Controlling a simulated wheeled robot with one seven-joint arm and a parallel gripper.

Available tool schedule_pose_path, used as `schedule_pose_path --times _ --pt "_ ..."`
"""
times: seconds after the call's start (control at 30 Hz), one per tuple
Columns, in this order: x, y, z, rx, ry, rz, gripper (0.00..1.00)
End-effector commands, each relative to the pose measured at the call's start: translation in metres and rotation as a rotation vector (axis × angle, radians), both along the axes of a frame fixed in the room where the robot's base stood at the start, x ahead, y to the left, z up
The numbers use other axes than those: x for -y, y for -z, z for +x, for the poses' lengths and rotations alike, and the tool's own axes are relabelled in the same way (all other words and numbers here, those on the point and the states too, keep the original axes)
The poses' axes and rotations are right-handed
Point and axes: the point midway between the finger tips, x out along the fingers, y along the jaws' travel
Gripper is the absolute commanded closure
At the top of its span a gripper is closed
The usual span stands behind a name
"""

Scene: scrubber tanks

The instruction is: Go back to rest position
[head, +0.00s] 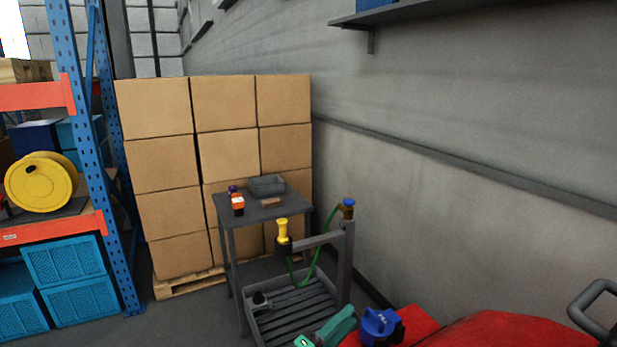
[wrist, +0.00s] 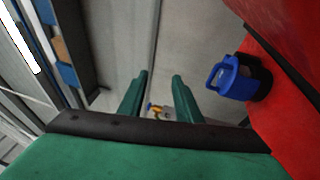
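My gripper (wrist: 161,78) shows in the wrist view as two green fingers with a clear gap between them and nothing held. In the head view a green part of my gripper (head: 328,331) shows at the bottom edge, left of a blue cap (head: 380,326) with a handle. The cap sits in a dark collar on the red machine (head: 480,330). In the wrist view the blue cap (wrist: 228,77) is to the right of the fingers, apart from them.
A grey stand with a slatted base (head: 295,308) holds a yellow-topped nozzle (head: 283,231) and green hose. Behind it are a small grey table (head: 245,212) and stacked cardboard boxes (head: 228,155). Blue shelving (head: 112,210) stands left, a grey wall right. Some floor is clear at lower left.

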Motion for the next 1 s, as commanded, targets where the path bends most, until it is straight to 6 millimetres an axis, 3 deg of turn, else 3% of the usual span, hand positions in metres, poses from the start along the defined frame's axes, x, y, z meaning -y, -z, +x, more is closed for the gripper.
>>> schedule_pose_path --times 0.03,0.2,0.4,0.53,0.7,1.0 --pt "-0.019 0.026 -0.005 -0.017 -0.078 0.021 0.69" --pt "-0.085 0.1 -0.03 -0.052 -0.344 0.141 0.69" --pt "-0.138 0.172 -0.086 -0.091 -0.573 0.337 0.69" --pt "-0.15 0.207 -0.131 -0.108 -0.657 0.479 0.69" --pt "-0.148 0.236 -0.194 -0.112 -0.71 0.67 0.69" --pt "-0.136 0.25 -0.303 -0.061 -0.731 1.001 0.69"
